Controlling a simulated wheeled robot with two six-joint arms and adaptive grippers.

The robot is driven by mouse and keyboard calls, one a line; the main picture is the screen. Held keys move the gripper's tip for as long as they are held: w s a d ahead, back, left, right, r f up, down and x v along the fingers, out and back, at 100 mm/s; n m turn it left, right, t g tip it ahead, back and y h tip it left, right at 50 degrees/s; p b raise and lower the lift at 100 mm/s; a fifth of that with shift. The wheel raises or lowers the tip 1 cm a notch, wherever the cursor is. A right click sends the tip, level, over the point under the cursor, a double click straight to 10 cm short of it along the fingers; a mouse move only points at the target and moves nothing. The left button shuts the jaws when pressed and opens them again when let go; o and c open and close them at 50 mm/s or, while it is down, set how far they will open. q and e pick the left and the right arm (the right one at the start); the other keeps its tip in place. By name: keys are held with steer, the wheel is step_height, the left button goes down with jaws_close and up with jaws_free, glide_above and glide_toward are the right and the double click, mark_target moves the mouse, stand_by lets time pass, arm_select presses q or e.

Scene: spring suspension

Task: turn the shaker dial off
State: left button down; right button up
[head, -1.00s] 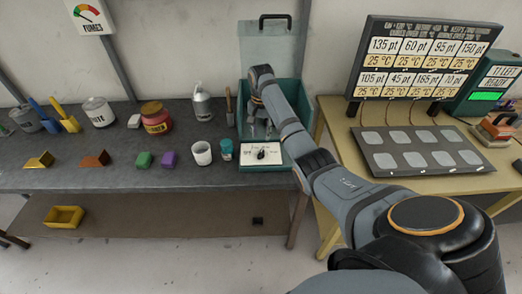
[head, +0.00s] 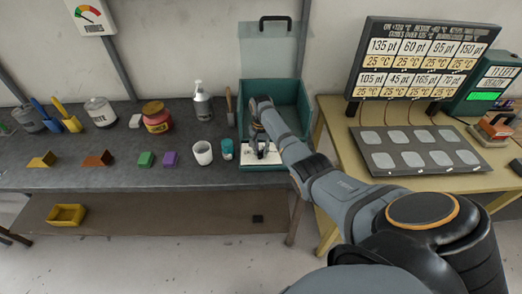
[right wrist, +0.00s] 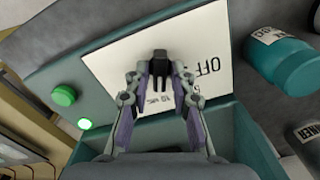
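The shaker (head: 290,92) is a teal open box with a clear raised lid, at the right end of the dark bench. Its white dial plate (right wrist: 112,62) is on the front; "OFF" is printed on it, right of the dial in the right wrist view. The black dial (right wrist: 160,70) sits between the fingertips of my right gripper (right wrist: 160,78). The fingers are apart, one on each side of the dial; I cannot tell whether they touch it. In the head view my right gripper (head: 262,153) is low over the plate and hides the dial. My left gripper is not in view.

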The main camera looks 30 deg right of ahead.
jaws_close()
steer(key=shift+n, duration=0.3)
steer(key=n+p, duration=0.1)
steer(key=n, duration=0.1)
steer(key=shift+r+n+p, duration=0.15)
steer(key=shift+n+p, duration=0.2)
steer(key=shift+n, duration=0.05)
steer(key=n+p, duration=0.1)
steer(key=n, duration=0.2)
steer(key=shift+n, duration=0.4)
steer(key=n+p, duration=0.1)
steer(key=n, duration=0.9)
steer(key=shift+n, duration=0.4)
